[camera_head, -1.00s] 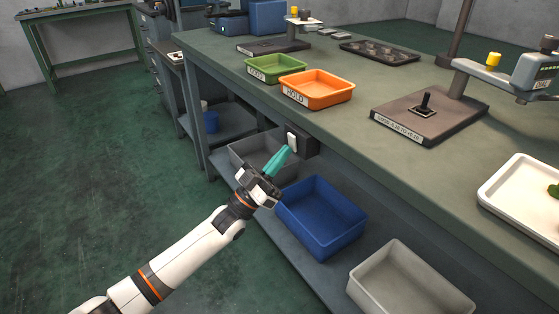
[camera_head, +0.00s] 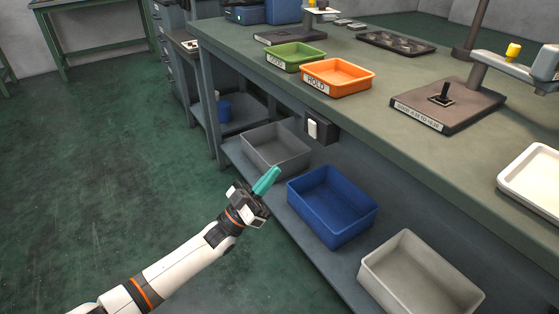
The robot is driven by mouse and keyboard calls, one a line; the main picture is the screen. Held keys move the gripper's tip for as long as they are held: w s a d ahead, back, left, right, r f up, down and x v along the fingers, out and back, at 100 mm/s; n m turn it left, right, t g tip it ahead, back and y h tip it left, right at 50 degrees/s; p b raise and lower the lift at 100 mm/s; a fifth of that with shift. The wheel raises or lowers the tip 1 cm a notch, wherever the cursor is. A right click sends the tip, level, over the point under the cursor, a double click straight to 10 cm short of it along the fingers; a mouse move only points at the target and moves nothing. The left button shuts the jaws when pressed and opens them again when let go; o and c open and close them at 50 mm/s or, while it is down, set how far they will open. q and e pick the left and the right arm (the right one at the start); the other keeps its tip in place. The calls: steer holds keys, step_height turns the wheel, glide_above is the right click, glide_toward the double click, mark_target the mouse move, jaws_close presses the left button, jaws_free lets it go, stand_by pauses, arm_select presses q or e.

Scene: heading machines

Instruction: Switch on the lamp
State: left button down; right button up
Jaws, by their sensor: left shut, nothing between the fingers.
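A dark switch box with a white rocker (camera_head: 313,129) is fixed to the front edge of the workbench (camera_head: 440,160). My left gripper (camera_head: 268,178) has teal fingers that are shut and empty. It is in front of the bench, below and left of the switch, and apart from it. No lamp head shows clearly; a grey post (camera_head: 474,35) rises from the bench at the upper right. My right gripper is not in view.
Grey (camera_head: 275,147), blue (camera_head: 332,205) and light grey (camera_head: 420,278) bins stand on the lower shelf. The floor at left is clear.

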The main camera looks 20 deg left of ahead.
arm_select(q)
steer(key=shift+f+v, duration=0.25)
steer(key=shift+v, duration=1.15)
steer(key=shift+w+d, duration=0.1)
steer(key=shift+w, duration=0.05)
